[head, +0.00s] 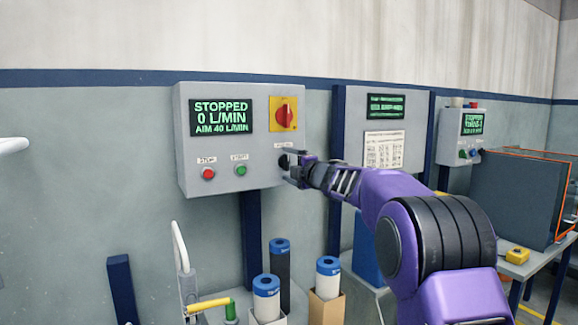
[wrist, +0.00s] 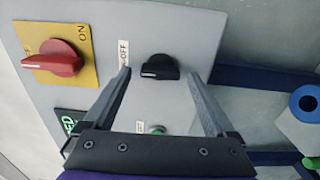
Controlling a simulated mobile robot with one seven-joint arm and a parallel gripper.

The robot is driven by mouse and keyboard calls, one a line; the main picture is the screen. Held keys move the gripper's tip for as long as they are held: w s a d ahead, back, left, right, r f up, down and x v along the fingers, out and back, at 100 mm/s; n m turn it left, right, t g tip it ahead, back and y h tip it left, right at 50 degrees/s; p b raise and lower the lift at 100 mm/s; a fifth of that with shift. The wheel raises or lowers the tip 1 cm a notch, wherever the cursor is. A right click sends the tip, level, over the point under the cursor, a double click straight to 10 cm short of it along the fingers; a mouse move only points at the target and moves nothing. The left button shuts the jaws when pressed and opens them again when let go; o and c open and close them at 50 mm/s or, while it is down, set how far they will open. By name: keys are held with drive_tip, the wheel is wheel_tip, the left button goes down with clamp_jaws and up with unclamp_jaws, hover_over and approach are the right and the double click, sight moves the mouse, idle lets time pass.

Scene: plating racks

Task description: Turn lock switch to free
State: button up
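A black rotary switch (wrist: 160,68) sits on the grey control box, beside a white label ending in "OFF" that is partly hidden by a finger. I take it to be the lock switch; no "free" mark is readable. A pale line runs along its handle. My gripper (wrist: 158,76) is open, its two fingers on either side of the switch in the wrist view, with nothing held. Contact with the switch is not visible. In the head view, my gripper (head: 294,164) is at the lower right of the control box (head: 215,150) and mostly covers the switch.
The box has a screen (head: 221,117) reading "STOPPED 0 L/MIN AIM 40 L/MIN", a red rotary switch (head: 284,114) on a yellow plate, a red button (head: 208,174) and a green button (head: 240,171). Blue-capped cylinders (head: 266,285) stand below. Another panel (head: 384,150) is to the right.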

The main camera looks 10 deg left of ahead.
drive_tip(key=b+v, duration=0.2)
drive_tip(key=v, duration=1.5)
drive_tip(key=shift+s+b, duration=0.2)
drive_tip(key=shift+b, duration=0.2)
drive_tip(key=shift+d, duration=0.15)
